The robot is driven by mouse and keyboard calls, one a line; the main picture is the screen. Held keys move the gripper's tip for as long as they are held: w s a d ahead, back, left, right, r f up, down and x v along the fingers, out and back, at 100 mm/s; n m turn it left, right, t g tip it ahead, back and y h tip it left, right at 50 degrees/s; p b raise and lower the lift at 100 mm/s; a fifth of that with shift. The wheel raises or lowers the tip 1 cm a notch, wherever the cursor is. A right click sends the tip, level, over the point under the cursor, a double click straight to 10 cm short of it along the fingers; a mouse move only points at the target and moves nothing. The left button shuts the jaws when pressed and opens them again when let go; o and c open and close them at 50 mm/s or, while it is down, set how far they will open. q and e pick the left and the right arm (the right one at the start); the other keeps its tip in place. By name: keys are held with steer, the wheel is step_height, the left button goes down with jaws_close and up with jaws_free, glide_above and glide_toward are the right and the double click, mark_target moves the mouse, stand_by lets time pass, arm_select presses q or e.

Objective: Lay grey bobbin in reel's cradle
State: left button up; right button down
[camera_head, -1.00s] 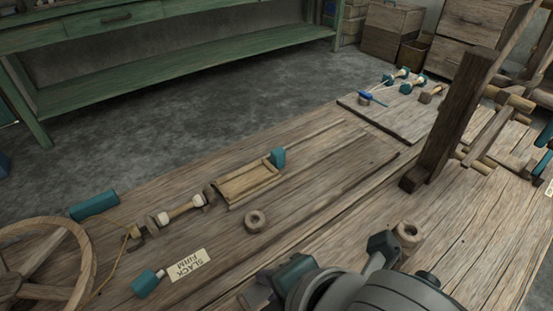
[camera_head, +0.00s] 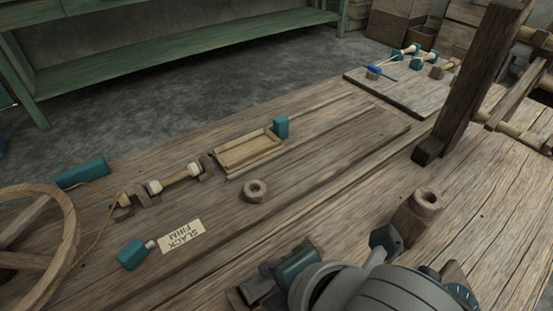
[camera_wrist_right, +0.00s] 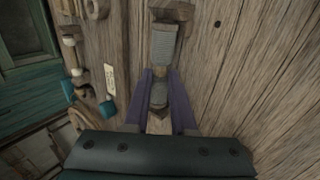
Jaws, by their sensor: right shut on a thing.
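My right gripper (camera_wrist_right: 162,82) has its purple fingers closed around a grey-wound bobbin (camera_wrist_right: 163,52) with wooden end parts, seen in the right wrist view. In the head view the same gripper (camera_head: 340,270) is at the bottom, and its wrist hides the bobbin. The reel's wooden wheel (camera_head: 68,225) is at the left. Beside it, wooden brackets (camera_head: 207,166) carry a pale spindle (camera_head: 176,180); I cannot tell for certain that these form the cradle. The gripper is well to the right of them. My left gripper is not in view.
A shallow wooden tray (camera_head: 228,172) and a wooden ring (camera_head: 256,190) are in the middle. A "SLACK FIRM" card (camera_head: 181,236) lies between teal pieces. A round-topped wooden block (camera_head: 415,220) and a thick post (camera_head: 465,90) stand at right. The front tabletop is largely clear.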

steer(key=c, duration=0.7)
jaws_free()
steer(key=shift+o, duration=0.2)
steer(key=p+v, duration=0.6)
steer(key=v, duration=0.4)
